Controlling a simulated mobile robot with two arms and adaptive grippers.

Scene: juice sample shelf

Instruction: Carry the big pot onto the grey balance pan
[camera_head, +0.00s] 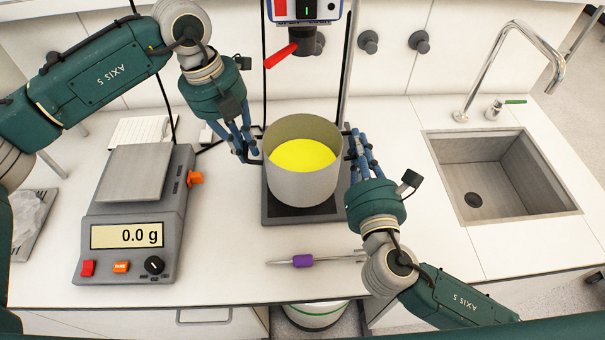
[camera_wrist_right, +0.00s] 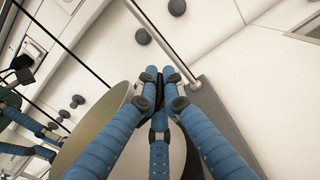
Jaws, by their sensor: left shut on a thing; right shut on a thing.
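The big pot (camera_head: 303,186), grey with yellow liquid (camera_head: 301,154) inside, stands upright on a dark plate (camera_head: 276,213) at the middle of the counter. My left gripper (camera_head: 249,156) is shut on its left handle. My right gripper (camera_head: 353,150) is shut on its right handle; in the right wrist view its blue fingers (camera_wrist_right: 158,85) meet beside the pot wall (camera_wrist_right: 98,138). The fingers mostly hide both handles. The grey balance pan (camera_head: 135,173) is empty, on a scale (camera_head: 127,247) left of the pot that reads 0.0 g.
A stirrer with a purple grip (camera_head: 303,261) lies in front of the plate. A machine with a red lever (camera_head: 281,56) hangs behind and above the pot, between upright rods. An orange knob (camera_head: 195,178) juts from the scale's right side. A sink (camera_head: 495,178) is at right.

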